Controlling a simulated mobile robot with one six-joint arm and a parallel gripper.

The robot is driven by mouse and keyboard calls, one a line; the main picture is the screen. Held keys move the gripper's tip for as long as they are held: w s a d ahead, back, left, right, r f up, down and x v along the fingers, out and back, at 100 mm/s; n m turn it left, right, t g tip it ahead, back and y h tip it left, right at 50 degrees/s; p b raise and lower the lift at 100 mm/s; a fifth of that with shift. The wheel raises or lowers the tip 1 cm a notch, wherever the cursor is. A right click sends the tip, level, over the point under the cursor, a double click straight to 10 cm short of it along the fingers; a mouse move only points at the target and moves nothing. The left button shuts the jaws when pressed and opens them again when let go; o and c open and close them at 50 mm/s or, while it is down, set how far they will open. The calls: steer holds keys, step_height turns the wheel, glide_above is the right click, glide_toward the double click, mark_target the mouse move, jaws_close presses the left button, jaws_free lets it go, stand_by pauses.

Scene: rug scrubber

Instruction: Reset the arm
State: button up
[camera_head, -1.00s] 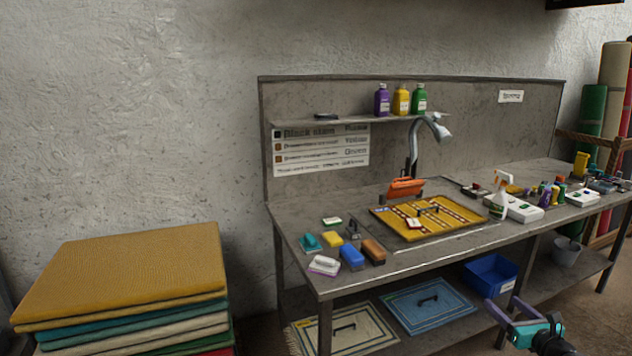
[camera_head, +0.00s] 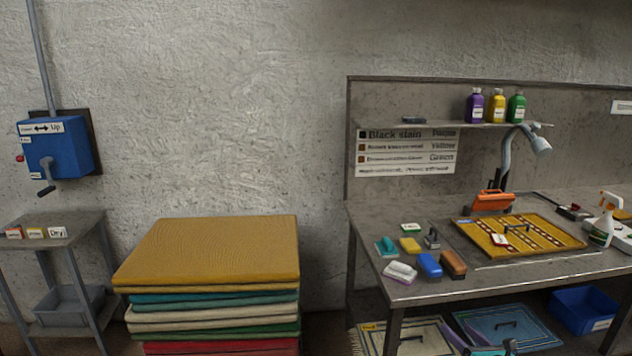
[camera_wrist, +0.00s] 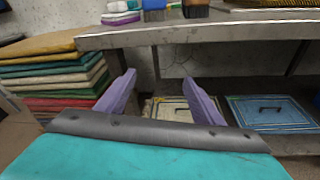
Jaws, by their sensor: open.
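My gripper (camera_wrist: 160,97) shows in the wrist view with its two purple fingers spread apart and nothing between them. It is in front of the workbench, below the level of the bench top. In the head view my gripper (camera_head: 478,338) shows only partly at the bottom edge, in front of the lower shelf. Beyond the fingers in the wrist view lie a cream rug with a handle (camera_wrist: 175,108) and a blue rug with a handle (camera_wrist: 268,112) on the lower shelf.
The workbench (camera_head: 420,292) carries brushes, sponges, a yellow rug (camera_head: 555,238) and a spray bottle (camera_head: 604,222). A stack of folded rugs (camera_head: 215,250) stands left of it. A blue crank box (camera_head: 55,148) hangs above a small side table (camera_head: 75,222). A blue bin (camera_head: 585,308) sits under the bench.

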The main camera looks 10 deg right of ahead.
steer(key=w+a+f+m+g, duration=0.1)
steer(key=w+a+f+m, duration=0.2)
steer(key=a+f, duration=0.35)
steer(key=w+a+f+m, duration=0.3)
steer(key=a+f, duration=0.1)
steer(key=a, duration=0.5)
steer(key=s+a+f+m+g+h, duration=0.4)
steer(key=a+f+m, duration=0.45)
steer(key=f, duration=0.45)
steer(key=s+a+f+m+g, duration=0.3)
steer(key=s+f+m+g, duration=0.1)
steer(key=s+f, duration=0.4)
steer(key=s+a+f+m+g, duration=0.35)
steer(key=s+f+m, duration=0.2)
steer(key=s, duration=0.55)
steer(key=s+a+m+g+y, duration=0.1)
steer(key=s+m+g, duration=0.3)
steer(key=s, duration=0.5)
steer(key=s+a+m+g+y, duration=0.1)
steer(key=s+a+m+g, duration=0.2)
steer(key=s, duration=0.6)
steer(key=r+m+g, duration=0.1)
steer(key=m+g, duration=0.1)
steer(key=m, duration=0.1)
